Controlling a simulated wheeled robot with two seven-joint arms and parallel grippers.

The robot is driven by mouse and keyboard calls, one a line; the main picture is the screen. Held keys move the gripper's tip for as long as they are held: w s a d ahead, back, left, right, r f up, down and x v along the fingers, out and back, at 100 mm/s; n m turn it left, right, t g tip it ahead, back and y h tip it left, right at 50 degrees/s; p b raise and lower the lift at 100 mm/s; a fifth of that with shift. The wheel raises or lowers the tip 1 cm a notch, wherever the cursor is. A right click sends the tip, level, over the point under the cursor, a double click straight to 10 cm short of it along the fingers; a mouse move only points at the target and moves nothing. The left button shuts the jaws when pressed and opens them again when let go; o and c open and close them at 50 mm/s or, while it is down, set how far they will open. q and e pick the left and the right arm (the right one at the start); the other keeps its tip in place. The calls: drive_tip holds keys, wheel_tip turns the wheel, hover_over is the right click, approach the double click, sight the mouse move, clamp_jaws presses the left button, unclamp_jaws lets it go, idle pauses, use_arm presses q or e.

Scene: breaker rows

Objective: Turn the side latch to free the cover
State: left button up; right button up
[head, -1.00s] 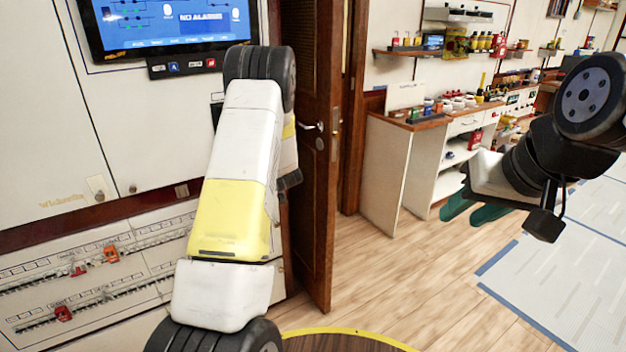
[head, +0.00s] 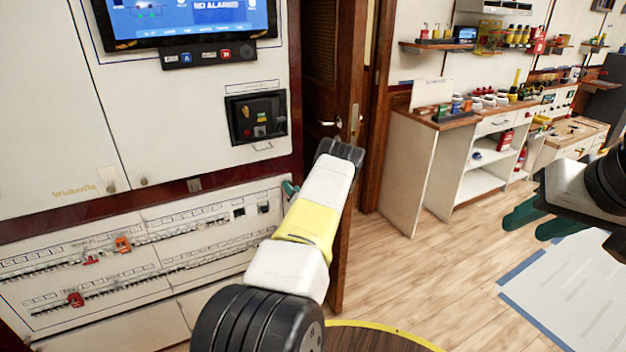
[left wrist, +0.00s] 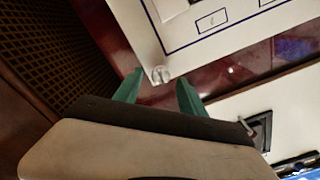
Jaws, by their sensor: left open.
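The white breaker panel (head: 205,270) with its breaker rows lies low on the left wall; I take it for the cover. In the left wrist view, a small round silver knob (left wrist: 160,74), possibly the side latch, sits at the edge of a white panel (left wrist: 185,60). My left gripper (left wrist: 158,88) is open, one green finger on either side of the knob in the picture; contact is not visible. In the head view, my left gripper (head: 290,188) is by the panel's upper right end, partly hidden by my arm. My right gripper (head: 525,227) is open and empty above the floor.
A screen (head: 185,15) and a black switch box (head: 256,117) are above the panel. A brown door (head: 335,105) stands just right of it. A workbench (head: 450,122) with shelves is further right. The wooden floor (head: 430,270) between is clear.

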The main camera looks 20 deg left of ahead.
use_arm(q)
drive_tip(key=shift+x, duration=1.05)
drive_tip(key=shift+c, duration=0.5)
clamp_jaws()
